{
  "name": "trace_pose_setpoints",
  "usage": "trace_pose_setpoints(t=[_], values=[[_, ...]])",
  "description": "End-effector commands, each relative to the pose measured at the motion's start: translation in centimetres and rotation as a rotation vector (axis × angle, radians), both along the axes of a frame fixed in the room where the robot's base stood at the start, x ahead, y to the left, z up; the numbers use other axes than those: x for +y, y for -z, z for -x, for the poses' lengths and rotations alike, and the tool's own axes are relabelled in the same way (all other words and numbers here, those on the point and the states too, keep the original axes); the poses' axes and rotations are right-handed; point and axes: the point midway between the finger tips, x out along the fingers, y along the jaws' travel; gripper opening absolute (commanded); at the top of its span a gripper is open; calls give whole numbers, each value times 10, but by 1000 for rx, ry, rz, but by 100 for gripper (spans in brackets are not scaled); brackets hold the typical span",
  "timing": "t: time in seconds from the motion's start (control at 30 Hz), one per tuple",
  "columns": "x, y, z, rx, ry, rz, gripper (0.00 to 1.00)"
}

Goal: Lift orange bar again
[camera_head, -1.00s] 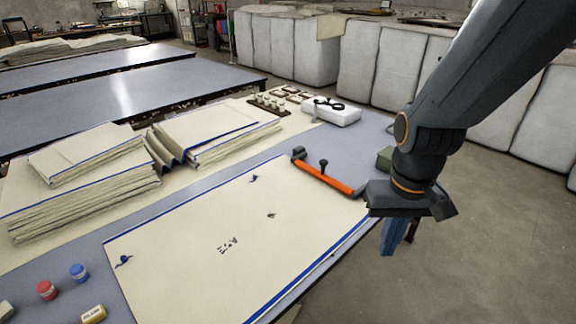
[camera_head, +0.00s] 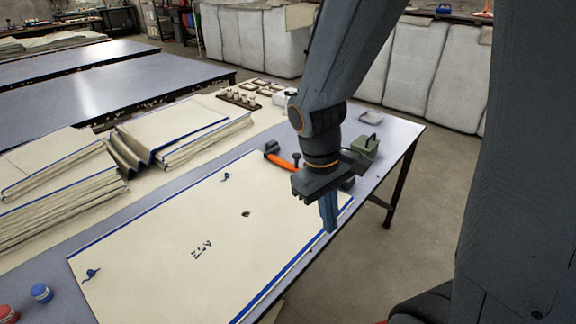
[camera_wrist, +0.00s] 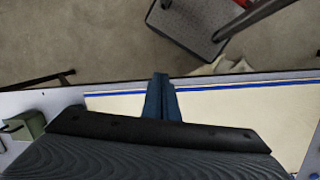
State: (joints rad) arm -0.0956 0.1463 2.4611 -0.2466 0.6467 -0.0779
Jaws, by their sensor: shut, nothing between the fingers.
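The orange bar (camera_head: 281,162) lies along the far right edge of the cream cloth (camera_head: 150,255) on the table. It has a dark block at its left end and a dark upright knob; my gripper and wrist hide its right part. My gripper (camera_head: 331,228) points down, its blue fingers together and empty, over the cloth's right corner, nearer the camera than the bar. In the wrist view the shut blue fingers (camera_wrist: 161,105) show near the table edge and the blue-edged cloth. The bar is not seen in the wrist view.
A green box (camera_head: 364,146) stands right of my wrist near the table's end; it also shows in the wrist view (camera_wrist: 25,125). Folded cloth stacks (camera_head: 50,195) fill the table's left. Red and blue jars (camera_head: 41,292) stand at lower left. Open floor lies right of the table.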

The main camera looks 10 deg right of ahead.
Motion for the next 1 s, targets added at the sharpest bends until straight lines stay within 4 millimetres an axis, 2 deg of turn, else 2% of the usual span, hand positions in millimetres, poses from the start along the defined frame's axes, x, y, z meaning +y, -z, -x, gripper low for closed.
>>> trace_pose_setpoints(t=[0.03, 0.17, 0.27, 0.4, 0.5, 0.6, 0.77, 1.0], values=[[0, 12, -11, 54, -146, 59, 0], [-7, 31, -53, 185, -547, 248, 0], [-4, 44, -96, 279, -845, 412, 0], [19, 58, -163, 380, -1212, 657, 0], [45, 66, -204, 429, -1411, 818, 0], [72, 71, -233, 457, -1549, 945, 0], [96, 74, -256, 475, -1656, 1057, 0], [100, 74, -259, 477, -1670, 1074, 0]])
